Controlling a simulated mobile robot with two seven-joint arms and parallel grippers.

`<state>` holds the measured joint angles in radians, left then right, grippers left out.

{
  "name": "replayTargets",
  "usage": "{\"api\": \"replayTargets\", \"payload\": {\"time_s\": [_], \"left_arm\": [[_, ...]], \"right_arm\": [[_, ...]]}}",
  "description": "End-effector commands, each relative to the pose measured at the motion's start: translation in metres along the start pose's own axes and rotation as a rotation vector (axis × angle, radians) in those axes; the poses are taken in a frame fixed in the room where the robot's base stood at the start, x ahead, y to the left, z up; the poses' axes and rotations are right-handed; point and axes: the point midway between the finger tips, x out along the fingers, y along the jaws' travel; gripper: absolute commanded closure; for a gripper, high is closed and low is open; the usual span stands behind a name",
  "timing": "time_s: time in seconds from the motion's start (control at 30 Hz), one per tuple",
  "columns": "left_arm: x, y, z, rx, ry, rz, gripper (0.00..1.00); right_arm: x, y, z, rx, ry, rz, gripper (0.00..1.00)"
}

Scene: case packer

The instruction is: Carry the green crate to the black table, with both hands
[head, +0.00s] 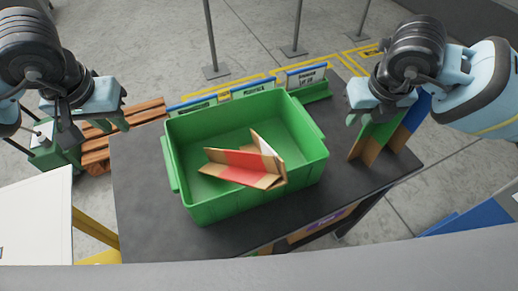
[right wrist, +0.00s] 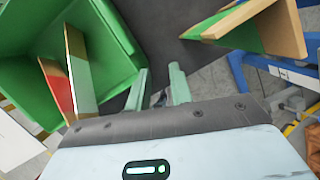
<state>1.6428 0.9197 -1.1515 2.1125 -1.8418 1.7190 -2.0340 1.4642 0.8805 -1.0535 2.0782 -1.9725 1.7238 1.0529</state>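The green crate (head: 245,206) sits upright on a dark table (head: 146,215) in the middle of the head view. A folded cardboard piece with a red band (head: 236,174) lies inside it. My left gripper (head: 97,128) is above and left of the crate, apart from it, with its fingers spread. My right gripper (head: 362,112) is right of the crate and holds nothing. In the right wrist view its two fingers (right wrist: 160,90) are apart, with the crate's wall (right wrist: 115,35) to their left.
Upright cardboard panels with green and blue faces (head: 376,140) stand on the table's right side, close to my right gripper. Labelled signs (head: 253,88) line the back edge. A wooden pallet (head: 95,150) is on the floor at left. A white surface (head: 35,220) is at front left.

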Motion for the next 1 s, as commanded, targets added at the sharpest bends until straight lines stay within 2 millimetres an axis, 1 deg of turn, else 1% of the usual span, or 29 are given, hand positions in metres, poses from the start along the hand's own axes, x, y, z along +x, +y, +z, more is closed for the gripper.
{"api": "replayTargets", "payload": {"time_s": [0.03, 0.1, 0.2, 0.3, 0.43, 1.0], "left_arm": [[0.000, 0.000, 0.000, 0.000, 0.000, 0.000, 0.78], [0.000, 0.000, 0.000, 0.000, 0.000, 0.000, 0.78], [0.000, 0.000, 0.000, 0.000, 0.000, 0.000, 0.78], [0.000, 0.000, 0.000, 0.000, 0.000, 0.000, 0.78], [0.000, 0.000, 0.000, 0.000, 0.000, 0.000, 0.78], [0.000, 0.000, 0.000, 0.000, 0.000, 0.000, 0.78]], "right_arm": [[-0.010, 0.000, 0.001, -0.001, -0.002, 0.001, 0.78], [-0.020, 0.000, 0.000, -0.002, -0.003, 0.001, 0.78], [-0.031, 0.000, 0.000, 0.000, -0.002, 0.001, 0.78], [-0.037, 0.000, 0.000, 0.000, 0.000, 0.000, 0.78], [-0.040, 0.000, 0.000, 0.000, 0.001, 0.001, 0.78], [-0.039, 0.000, 0.000, 0.000, 0.001, 0.000, 0.78]]}}
